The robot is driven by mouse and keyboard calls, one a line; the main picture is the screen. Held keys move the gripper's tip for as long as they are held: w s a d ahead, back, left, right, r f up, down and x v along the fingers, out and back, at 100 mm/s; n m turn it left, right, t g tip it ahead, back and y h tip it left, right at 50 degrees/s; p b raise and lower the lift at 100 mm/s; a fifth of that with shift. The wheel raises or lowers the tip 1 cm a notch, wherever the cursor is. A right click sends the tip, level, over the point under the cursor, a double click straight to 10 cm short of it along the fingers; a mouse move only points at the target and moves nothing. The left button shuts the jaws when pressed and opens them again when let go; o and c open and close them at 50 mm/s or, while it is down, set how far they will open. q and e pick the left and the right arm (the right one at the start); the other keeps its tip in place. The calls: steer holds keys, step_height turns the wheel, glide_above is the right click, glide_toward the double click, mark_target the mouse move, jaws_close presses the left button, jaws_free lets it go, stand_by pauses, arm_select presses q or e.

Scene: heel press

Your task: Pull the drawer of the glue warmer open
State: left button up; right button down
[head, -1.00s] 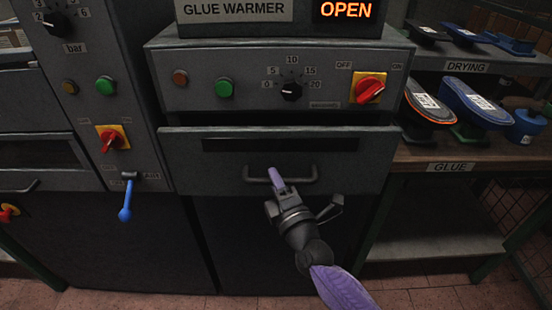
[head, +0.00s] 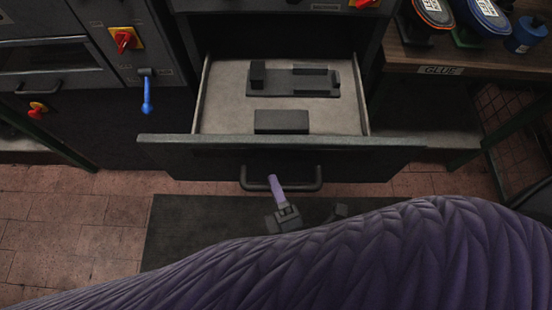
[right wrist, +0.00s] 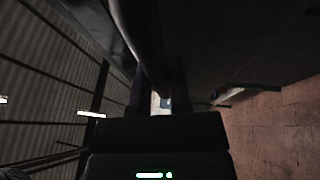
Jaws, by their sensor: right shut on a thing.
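The glue warmer's drawer (head: 280,144) stands well out from the cabinet, and its light grey inside shows from above in the head view. Its dark bar handle (head: 308,186) is on the front. My right gripper (head: 275,184) is shut on the handle, near its middle, with a purple finger over the bar. In the right wrist view the handle (right wrist: 138,35) runs as a dark bar to the fingers (right wrist: 160,90). My purple arm covers the lower part of the head view. My left gripper is not in view.
A dark fixture plate (head: 293,88) with blocks lies in the drawer, with another dark block (head: 281,121) nearer the front. At right is a bench (head: 430,57) with shoe forms and a GLUE label. A blue lever (head: 146,95) is on the left machine. A dark mat (head: 180,225) lies on the tiled floor.

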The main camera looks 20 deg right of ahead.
steer(key=shift+s+a, duration=0.1)
steer(key=shift+s, duration=0.25)
steer(key=c, duration=0.6)
jaws_free()
